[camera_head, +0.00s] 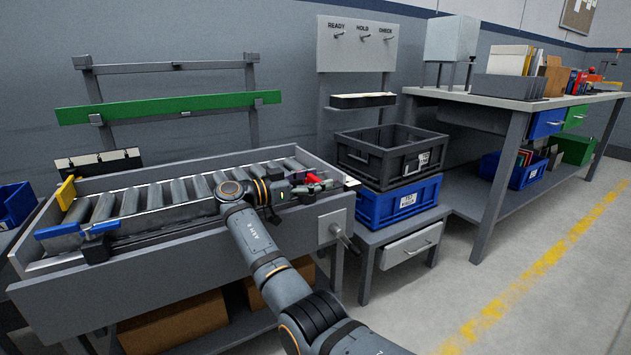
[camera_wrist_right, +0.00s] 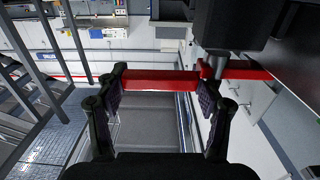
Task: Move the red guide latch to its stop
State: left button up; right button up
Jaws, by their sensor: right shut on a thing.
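The red guide latch (camera_head: 314,178) shows as a small red piece at the right end of the roller conveyor in the head view, partly hidden by my gripper. In the right wrist view the red latch (camera_wrist_right: 160,80) is a flat bar lying across between the fingertips and continuing right past a grey post. My right gripper (camera_head: 304,186) reaches over the rollers and is shut on the latch; its fingers (camera_wrist_right: 161,87) stand at both sides of the bar. My left gripper is not in view.
The conveyor frame (camera_head: 130,262) holds several grey rollers. A blue latch (camera_head: 97,240) and a yellow piece (camera_head: 66,193) sit at its left end. A black crate (camera_head: 372,160) on a blue crate (camera_head: 408,204) stands to the right. The floor at right is clear.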

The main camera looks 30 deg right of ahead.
jog(key=o, duration=1.2)
jog(key=shift+a, duration=0.1)
jog(key=a, duration=1.1)
jog(key=shift+w+a, duration=0.25)
jog(key=shift+a, duration=0.15)
